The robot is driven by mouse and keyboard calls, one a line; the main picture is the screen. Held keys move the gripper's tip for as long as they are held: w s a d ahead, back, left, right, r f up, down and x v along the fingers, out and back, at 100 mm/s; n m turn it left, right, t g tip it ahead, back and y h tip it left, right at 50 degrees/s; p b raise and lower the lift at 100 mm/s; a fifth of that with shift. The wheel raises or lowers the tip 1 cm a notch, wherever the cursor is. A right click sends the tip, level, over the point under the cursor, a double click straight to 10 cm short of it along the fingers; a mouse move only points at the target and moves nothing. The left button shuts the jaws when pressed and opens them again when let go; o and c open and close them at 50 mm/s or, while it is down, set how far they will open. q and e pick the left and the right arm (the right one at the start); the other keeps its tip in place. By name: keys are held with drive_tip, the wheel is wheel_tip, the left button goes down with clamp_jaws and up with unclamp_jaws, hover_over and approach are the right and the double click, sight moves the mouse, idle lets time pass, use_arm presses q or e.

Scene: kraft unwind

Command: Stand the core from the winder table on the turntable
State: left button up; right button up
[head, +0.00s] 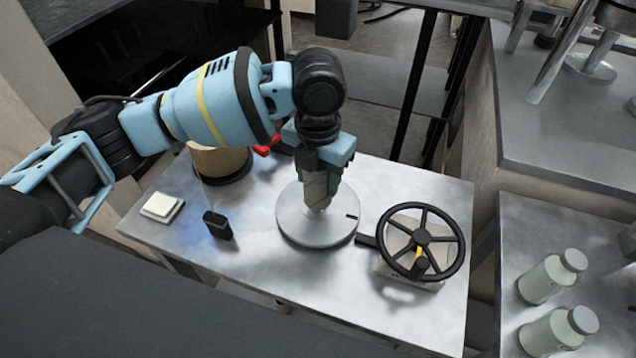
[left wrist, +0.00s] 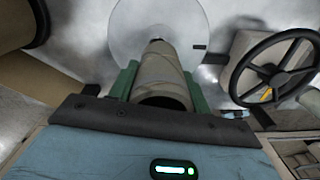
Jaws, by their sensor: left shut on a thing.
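The core (head: 315,190) is a tan cardboard tube, hollow at its upper end. My left gripper (head: 322,178) is shut on it, with green fingers on both sides of the tube. In the left wrist view the core (left wrist: 160,78) points away from the gripper (left wrist: 155,85) toward the turntable. The turntable (head: 300,228) is a round pale metal disc on the metal table; it also shows in the left wrist view (left wrist: 195,22). The core is roughly upright over the disc. I cannot tell whether its lower end touches the disc. My right gripper is not in view.
A black handwheel (head: 421,241) stands right of the turntable. A tan roll (head: 220,163) stands at the back left. A white block (head: 162,207) and a small black object (head: 217,225) lie on the left. The table's front (head: 330,290) is clear.

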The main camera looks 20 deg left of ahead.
sight(318, 186)
use_arm(q)
drive_tip(key=shift+w+a+f, duration=0.1)
drive_tip(key=shift+w+a, duration=0.05)
drive_tip(key=shift+w, duration=0.3)
drive_tip(key=shift+f, duration=1.65)
drive_tip(key=shift+f, duration=0.15)
drive_tip(key=o, duration=1)
wheel_tip(318, 186, up, 12)
drive_tip(key=shift+r+p, duration=0.15)
drive_tip(key=shift+p, duration=0.15)
